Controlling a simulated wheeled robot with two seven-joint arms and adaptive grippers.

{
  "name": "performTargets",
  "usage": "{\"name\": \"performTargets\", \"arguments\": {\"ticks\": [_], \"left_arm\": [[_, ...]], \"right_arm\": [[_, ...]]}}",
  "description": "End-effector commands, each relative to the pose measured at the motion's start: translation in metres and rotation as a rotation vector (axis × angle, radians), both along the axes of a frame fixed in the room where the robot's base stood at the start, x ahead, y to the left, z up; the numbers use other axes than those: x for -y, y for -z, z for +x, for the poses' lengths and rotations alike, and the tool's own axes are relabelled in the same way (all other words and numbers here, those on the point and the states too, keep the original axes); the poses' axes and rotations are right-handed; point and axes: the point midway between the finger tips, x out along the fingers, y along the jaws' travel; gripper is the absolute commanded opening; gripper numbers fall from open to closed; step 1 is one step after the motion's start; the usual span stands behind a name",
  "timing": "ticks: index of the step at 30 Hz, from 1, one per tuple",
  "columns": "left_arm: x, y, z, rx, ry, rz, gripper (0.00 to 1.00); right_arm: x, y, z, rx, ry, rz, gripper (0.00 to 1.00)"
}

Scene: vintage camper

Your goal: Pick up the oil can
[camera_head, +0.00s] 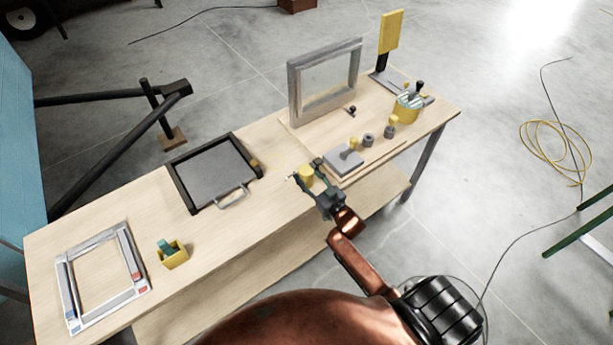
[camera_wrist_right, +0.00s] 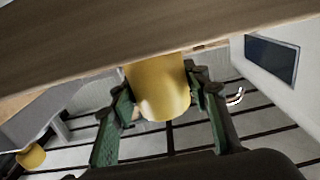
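A small yellow can (camera_head: 306,173), which I take as the oil can, stands on the wooden workbench near its front edge. My right gripper (camera_head: 307,178) reaches in from the front, with its two green fingers spread on either side of the can. The right wrist view shows the yellow can (camera_wrist_right: 158,90) between the fingertips, very near them. The fingers look open; firm contact cannot be made out. The can's spout or top detail is not clear. My left gripper is not in view.
On the workbench (camera_head: 225,235) are a grey tray (camera_head: 213,172), a small yellow box (camera_head: 173,257), a frame (camera_head: 100,300), a grey upright frame (camera_head: 325,85), a yellow-and-grey pot (camera_head: 408,105) and a grey block (camera_head: 343,162) beside the gripper. A black stand is behind left.

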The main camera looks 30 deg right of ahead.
Motion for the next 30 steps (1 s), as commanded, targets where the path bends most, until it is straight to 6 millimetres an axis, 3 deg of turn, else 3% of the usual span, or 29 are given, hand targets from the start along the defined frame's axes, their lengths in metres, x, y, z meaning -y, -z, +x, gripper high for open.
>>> {"name": "performTargets", "arguments": {"ticks": [11,20,25,28,30], "left_arm": [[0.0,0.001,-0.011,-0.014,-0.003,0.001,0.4],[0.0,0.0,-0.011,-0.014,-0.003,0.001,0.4],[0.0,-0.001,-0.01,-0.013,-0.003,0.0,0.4],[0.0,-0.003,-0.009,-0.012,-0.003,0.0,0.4],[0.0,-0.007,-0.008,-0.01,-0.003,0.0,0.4]], "right_arm": [[0.0,0.0,0.0,0.0,0.0,0.0,0.16],[0.0,-0.002,0.0,0.002,-0.001,0.0,0.15],[0.0,-0.016,0.0,0.004,-0.001,-0.002,0.15],[0.0,-0.034,0.0,0.006,-0.001,-0.003,0.15],[-0.001,-0.047,-0.013,0.002,0.0,-0.002,0.15]]}}
